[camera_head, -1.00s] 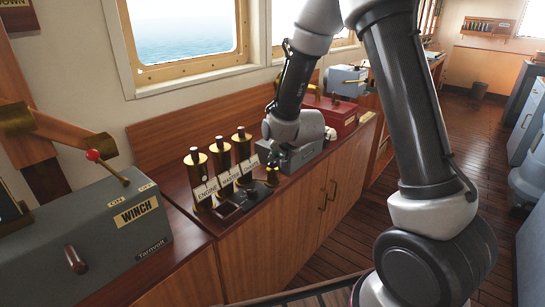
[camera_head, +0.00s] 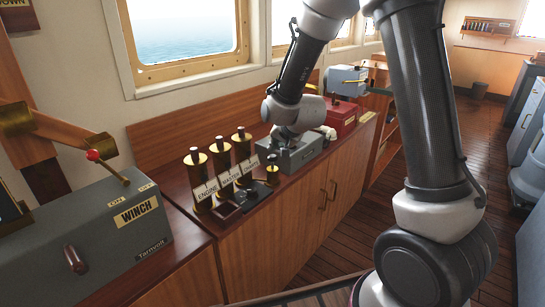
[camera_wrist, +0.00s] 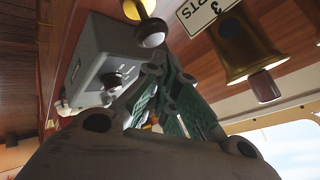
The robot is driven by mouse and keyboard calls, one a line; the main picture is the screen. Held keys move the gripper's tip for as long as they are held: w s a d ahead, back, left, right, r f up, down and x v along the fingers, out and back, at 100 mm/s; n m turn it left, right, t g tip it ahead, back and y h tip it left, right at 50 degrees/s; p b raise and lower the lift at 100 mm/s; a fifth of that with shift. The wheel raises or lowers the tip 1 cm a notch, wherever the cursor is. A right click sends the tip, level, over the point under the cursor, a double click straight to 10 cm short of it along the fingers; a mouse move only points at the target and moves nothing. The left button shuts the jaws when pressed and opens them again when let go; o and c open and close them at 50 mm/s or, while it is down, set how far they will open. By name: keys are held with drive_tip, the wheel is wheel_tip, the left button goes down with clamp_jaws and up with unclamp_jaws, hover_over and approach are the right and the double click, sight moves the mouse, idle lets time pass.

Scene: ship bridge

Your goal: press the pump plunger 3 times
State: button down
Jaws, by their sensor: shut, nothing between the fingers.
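Brass tubes (camera_head: 222,160) labelled ENGINE, MASTER and CHARTS stand left of the pump. The grey box (camera_head: 301,154) with a dark knob (camera_wrist: 113,79) lies close to my gripper. A red box (camera_head: 343,113) stands behind it. A grey winch box (camera_head: 105,235) is at left.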

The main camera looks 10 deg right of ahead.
drive_tip(key=shift+r, duration=0.1)
drive_tip(key=shift+d+r, duration=0.15)
drive_tip(key=shift+r, duration=1.75)
drive_tip(key=shift+a+r, duration=0.2)
drive_tip(key=shift+r, duration=0.35)
drive_tip(key=shift+f, duration=0.1)
drive_tip(key=s+f+n+g+y, duration=0.15)
drive_tip(key=s+n+g, duration=0.4)
drive_tip(key=s, duration=0.85)
drive_tip(key=s+d+r+h, duration=0.1)
drive_tip(key=s+d+r, duration=0.3)
drive_tip(key=s, duration=0.3)
drive_tip(key=s+d+r+n+h, duration=0.1)
drive_tip(key=s+d+r, duration=0.3)
drive_tip(key=s+d, duration=0.2)
drive_tip(key=s+d+r+h, duration=0.1)
drive_tip(key=s+d+r, duration=0.3)
drive_tip(key=s, duration=0.4)
drive_tip(key=shift+s+d+r+t, duration=0.15)
drive_tip(key=shift+d+r+t, duration=0.25)
drive_tip(key=shift+d, duration=0.15)
